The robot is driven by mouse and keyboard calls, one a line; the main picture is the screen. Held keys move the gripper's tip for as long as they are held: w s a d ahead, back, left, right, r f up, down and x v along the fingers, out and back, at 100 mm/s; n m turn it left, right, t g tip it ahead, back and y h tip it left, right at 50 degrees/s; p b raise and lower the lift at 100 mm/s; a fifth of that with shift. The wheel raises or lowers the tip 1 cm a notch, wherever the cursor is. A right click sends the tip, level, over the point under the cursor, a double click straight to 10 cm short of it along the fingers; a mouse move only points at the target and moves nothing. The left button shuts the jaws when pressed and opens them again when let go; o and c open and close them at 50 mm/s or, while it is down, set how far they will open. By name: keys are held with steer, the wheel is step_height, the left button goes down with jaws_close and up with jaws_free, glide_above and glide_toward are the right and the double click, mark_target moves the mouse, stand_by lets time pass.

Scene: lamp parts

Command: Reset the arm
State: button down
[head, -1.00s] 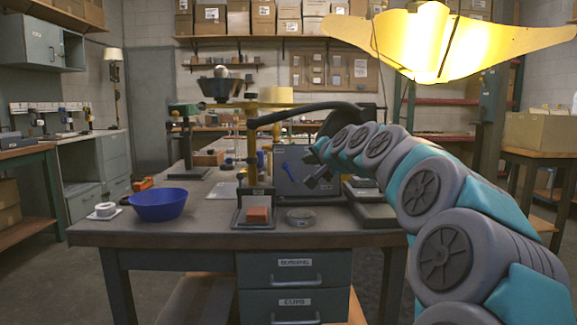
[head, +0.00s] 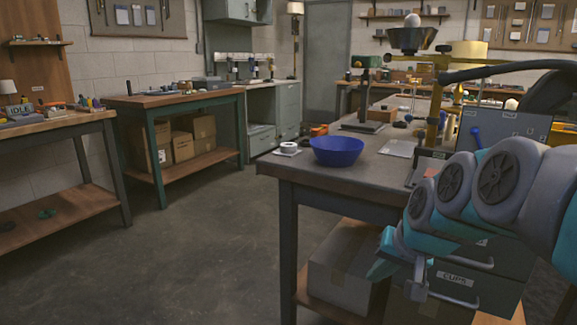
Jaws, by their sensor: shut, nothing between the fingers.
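My arm (head: 497,180) reaches in from the right and bends down in front of the workbench. My gripper (head: 417,286) is shut and empty, low in front of the bench's drawers and lower shelf. It is small in the picture, and the arm's links hide part of the drawers behind it. The workbench (head: 335,177) carries a blue bowl (head: 337,151) at its near left corner, with a white tape roll (head: 288,148) to the left of it.
A grey box with blue handle (head: 500,135) stands on the bench behind my arm. A cardboard box (head: 343,262) sits on its lower shelf. A side bench (head: 180,97) and a nearer wooden bench (head: 55,128) line the left wall. The floor (head: 210,235) between is clear.

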steer(key=s+f+n+g, duration=0.1)
steer(key=s+f, duration=0.3)
steer(key=s, duration=0.4)
steer(key=s+a+f+n+g+h, duration=0.1)
steer(key=s+f+g, duration=0.3)
steer(key=s, duration=0.5)
steer(key=s+f+n+g+h, duration=0.1)
steer(key=s+f+g, duration=0.1)
steer(key=s+f, duration=0.3)
steer(key=s, duration=0.4)
steer(key=shift+a+n, duration=0.35)
steer(key=shift+n, duration=0.05)
